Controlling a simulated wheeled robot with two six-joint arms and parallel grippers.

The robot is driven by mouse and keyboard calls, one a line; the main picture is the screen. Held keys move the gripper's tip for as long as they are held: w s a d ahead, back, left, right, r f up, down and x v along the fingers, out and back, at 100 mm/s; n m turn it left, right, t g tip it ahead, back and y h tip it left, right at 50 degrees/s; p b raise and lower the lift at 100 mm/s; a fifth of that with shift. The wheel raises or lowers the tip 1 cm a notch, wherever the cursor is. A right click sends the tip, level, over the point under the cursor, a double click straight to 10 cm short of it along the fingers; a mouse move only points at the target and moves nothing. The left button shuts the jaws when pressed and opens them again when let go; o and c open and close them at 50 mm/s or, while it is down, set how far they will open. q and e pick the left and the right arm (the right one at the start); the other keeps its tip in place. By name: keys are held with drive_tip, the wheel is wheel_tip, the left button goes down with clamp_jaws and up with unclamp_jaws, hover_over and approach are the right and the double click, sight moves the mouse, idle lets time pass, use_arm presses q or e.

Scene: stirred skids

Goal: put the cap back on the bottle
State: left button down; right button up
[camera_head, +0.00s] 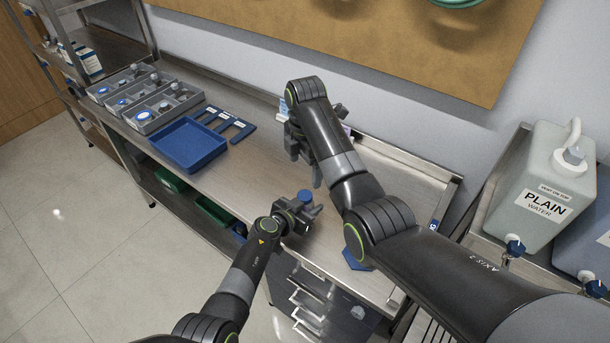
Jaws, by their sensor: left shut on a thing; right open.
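My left gripper (308,212) is over the front part of the steel bench. It is shut on a small round blue cap (305,196), which shows at the top of its jaws. My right gripper (304,158) is farther back over the bench, open, with its fingers pointing down. I cannot make out a bottle for certain. Small pale pieces of something (346,130) show behind my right gripper, but the gripper and arm hide most of it.
A blue tray (187,146) lies on the bench at left, with grey compartment boxes (150,98) and blue labelled strips (231,124) near it. A blue flat piece (357,259) is partly behind my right arm. A large water container (537,190) stands at right.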

use_arm(q)
drive_tip(key=c, duration=0.7)
unclamp_jaws()
drive_tip(key=shift+c, duration=0.2)
use_arm(e)
wheel_tip(320, 180, up, 2)
drive_tip(key=shift+r, duration=0.1)
use_arm(q)
drive_tip(key=shift+a+r, duration=0.1)
drive_tip(key=shift+s+a+r+p, duration=0.15)
drive_tip(key=shift+s+p, duration=0.1)
drive_tip(key=shift+p, duration=0.1)
drive_tip(key=p+v, duration=0.3)
drive_tip(key=v, duration=0.2)
drive_tip(key=shift+s+a+r, duration=0.1)
drive_tip(key=shift+s+r, duration=0.1)
drive_tip(key=p+v, duration=0.1)
drive_tip(key=v, duration=1)
drive_tip(key=shift+f+p, duration=0.15)
drive_tip(key=shift+p, duration=0.2)
use_arm(e)
drive_tip(key=shift+r, duration=2.6)
